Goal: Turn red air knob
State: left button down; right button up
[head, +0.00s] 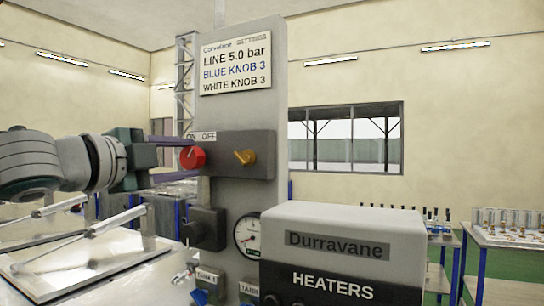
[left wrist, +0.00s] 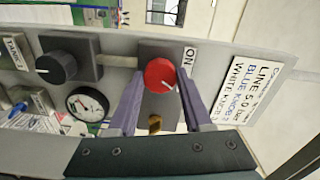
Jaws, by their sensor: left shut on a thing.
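The lower finger is largely hidden in the head view. My right gripper is not in view.
A black knob (head: 206,229) and a pressure gauge (head: 247,236) are below. The Durravane heater box (head: 345,225) stands at the front right. A settings sign (head: 236,70) is above.

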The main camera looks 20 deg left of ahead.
pick_arm(q)
jog(key=shift+m, duration=1.1)
jog(key=shift+c, duration=1.6)
grip_release()
